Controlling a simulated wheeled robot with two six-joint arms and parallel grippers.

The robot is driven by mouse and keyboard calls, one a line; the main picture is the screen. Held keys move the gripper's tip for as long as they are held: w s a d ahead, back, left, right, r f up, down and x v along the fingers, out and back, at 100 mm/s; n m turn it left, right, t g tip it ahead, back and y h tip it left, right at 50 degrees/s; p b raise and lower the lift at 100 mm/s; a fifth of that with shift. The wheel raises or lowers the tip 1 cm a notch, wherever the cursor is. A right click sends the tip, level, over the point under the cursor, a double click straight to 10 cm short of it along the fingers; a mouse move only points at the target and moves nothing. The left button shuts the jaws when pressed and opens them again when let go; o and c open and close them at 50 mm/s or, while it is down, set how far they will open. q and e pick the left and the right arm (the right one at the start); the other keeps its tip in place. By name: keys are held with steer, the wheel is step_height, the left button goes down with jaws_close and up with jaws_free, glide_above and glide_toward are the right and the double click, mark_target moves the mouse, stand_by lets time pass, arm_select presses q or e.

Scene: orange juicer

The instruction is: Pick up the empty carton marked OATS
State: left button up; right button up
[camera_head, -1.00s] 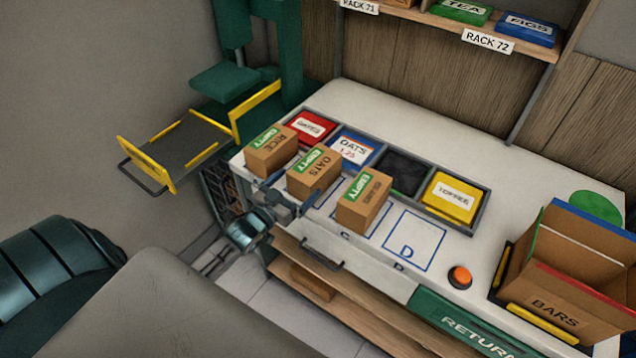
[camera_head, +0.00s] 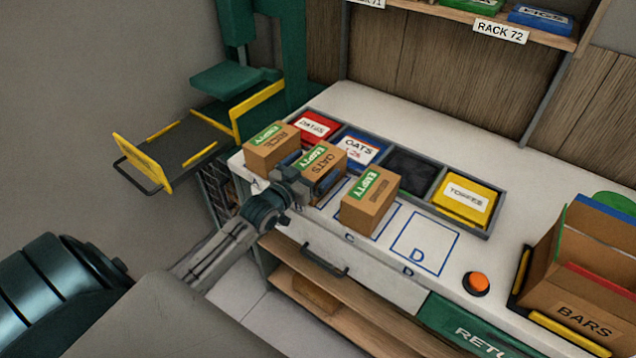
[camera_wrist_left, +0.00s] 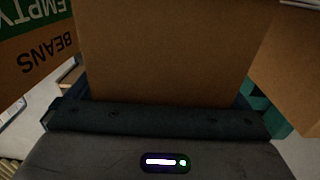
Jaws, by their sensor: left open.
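The brown OATS carton (camera_head: 330,159) with a green EMPTY strip stands on the white bench top, between the RICE carton (camera_head: 271,150) and a third EMPTY carton (camera_head: 369,205). My left gripper (camera_head: 308,180) is open at its near side, with the fingers to either side of it. The gripper hides the carton's lower front. In the left wrist view the carton's plain brown face (camera_wrist_left: 165,50) fills the middle, close in front of the palm. Contact with the fingers cannot be told. The third carton reads BEANS in the left wrist view (camera_wrist_left: 40,50). My right gripper is not in view.
Neighbouring cartons stand close on both sides. Behind is a divided tray with a red DATES box (camera_head: 314,126), a blue OATS box (camera_head: 361,148), a dark empty-looking bay (camera_head: 408,172) and a yellow TOFFEE box (camera_head: 465,200). An orange button (camera_head: 477,283) and BARS carton (camera_head: 585,270) are right.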

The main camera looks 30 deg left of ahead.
arm_select(q)
steer(key=shift+w, duration=0.1)
steer(key=c, duration=1.3)
steer(key=shift+r, duration=0.1)
